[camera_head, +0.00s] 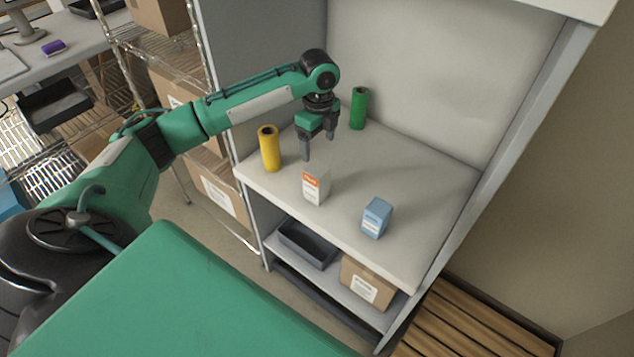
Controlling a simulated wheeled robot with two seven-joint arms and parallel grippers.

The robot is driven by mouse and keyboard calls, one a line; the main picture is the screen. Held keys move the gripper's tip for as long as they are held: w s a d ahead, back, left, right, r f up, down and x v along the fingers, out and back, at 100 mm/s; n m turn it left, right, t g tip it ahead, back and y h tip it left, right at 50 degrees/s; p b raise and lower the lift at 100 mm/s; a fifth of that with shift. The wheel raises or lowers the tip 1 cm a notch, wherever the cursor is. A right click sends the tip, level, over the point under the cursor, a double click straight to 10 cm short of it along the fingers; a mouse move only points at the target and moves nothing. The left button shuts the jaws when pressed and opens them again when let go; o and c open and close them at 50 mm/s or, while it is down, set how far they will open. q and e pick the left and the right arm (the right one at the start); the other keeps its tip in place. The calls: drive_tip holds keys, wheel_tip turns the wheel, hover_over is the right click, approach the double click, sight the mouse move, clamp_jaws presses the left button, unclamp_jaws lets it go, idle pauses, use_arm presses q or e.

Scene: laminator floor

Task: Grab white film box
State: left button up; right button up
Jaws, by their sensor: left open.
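The white film box (315,188) stands upright on the shelf top near its front edge, with an orange patch on its front face. My left gripper (319,148) is open and points down above the shelf, behind the white box and a little above it in the picture. Nothing shows between its fingers. My right gripper is not in the view.
A yellow roll (269,148) stands left of the white box, and a blue box (376,218) stands to its right. A green roll (358,108) stands at the back, close to my gripper. The shelf top (425,180) is clear at right. A dark tray (306,245) and cardboard box (368,282) sit below.

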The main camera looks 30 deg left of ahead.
sight(317, 169)
use_arm(q)
wheel_tip(317, 169, down, 8)
drive_tip(key=shift+a+f+p, duration=0.1)
drive_tip(key=shift+p, duration=1)
drive_tip(key=shift+f+p, duration=0.5)
drive_tip(key=shift+f, duration=0.05)
wheel_tip(317, 169, down, 3)
drive_tip(key=shift+a+f+p, duration=0.1)
drive_tip(key=shift+f+p, duration=0.1)
drive_tip(key=shift+p, duration=0.6)
drive_tip(key=shift+f, duration=0.45)
drive_tip(key=c, duration=1.3)
drive_tip(key=shift+o, duration=0.2)
drive_tip(key=shift+r, duration=0.1)
